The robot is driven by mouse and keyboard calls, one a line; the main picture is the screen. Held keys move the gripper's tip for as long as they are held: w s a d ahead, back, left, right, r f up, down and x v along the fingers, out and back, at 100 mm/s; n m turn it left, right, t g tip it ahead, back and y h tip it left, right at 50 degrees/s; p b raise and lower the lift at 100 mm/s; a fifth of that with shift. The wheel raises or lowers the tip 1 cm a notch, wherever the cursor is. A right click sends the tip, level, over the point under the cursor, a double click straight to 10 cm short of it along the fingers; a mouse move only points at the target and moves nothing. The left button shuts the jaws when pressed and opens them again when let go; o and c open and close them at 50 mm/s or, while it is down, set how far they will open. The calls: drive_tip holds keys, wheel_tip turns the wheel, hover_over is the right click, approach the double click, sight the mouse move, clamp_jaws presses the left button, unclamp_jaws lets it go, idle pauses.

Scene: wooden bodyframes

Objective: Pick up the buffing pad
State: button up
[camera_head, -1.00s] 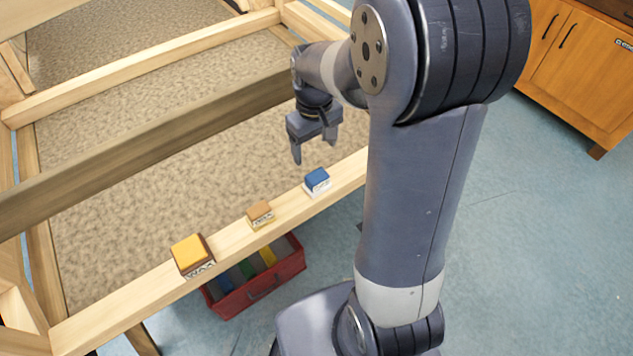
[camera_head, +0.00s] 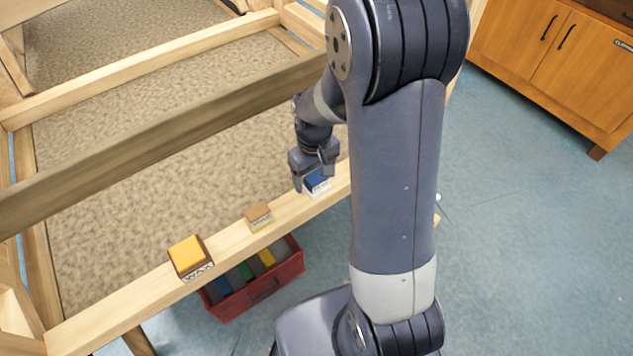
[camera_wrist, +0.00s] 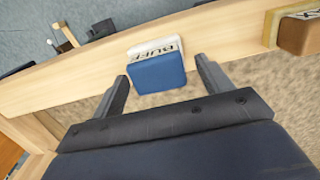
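The buffing pad (camera_head: 319,184) is a small block with a blue top and a white side, resting on the front wooden rail. In the wrist view the blue pad (camera_wrist: 157,72) has "BUFF" lettering on its white side. My gripper (camera_head: 314,183) is low at the pad, with its fingers apart. In the wrist view my gripper (camera_wrist: 160,82) is open, one finger toward each side of the pad, with visible gaps. The pad is not gripped. A finger partly hides the pad in the head view.
On the same rail (camera_head: 225,245) sit a tan block (camera_head: 258,216) and a yellow-topped block marked "WAX" (camera_head: 190,257). A red bin (camera_head: 265,290) with coloured items stands below the rail. A dark beam (camera_head: 150,150) crosses behind. A wooden cabinet (camera_head: 560,65) stands at the right.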

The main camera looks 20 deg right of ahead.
sight(314, 172)
drive_tip(key=c, duration=1.1)
drive_tip(key=shift+r, duration=0.15)
wheel_tip(314, 172, up, 10)
drive_tip(key=shift+f+p, duration=0.1)
drive_tip(key=shift+p, duration=0.65)
drive_tip(key=shift+w+f+p, duration=0.1)
drive_tip(key=shift+w+p, duration=0.15)
drive_tip(key=shift+p, duration=0.05)
drive_tip(key=shift+w+d+f+m+p, duration=0.1)
drive_tip(key=shift+w+f+m+p, duration=0.55)
drive_tip(key=shift+f+p, duration=0.45)
drive_tip(key=shift+w+a+f+m+p, duration=0.1)
drive_tip(key=shift+w+f+m+p, duration=0.55)
drive_tip(key=shift+f+p, duration=0.4)
drive_tip(key=shift+w+d+f+m+p, duration=0.1)
drive_tip(key=shift+w+f+m+p, duration=0.5)
drive_tip(key=shift+f+p, duration=0.5)
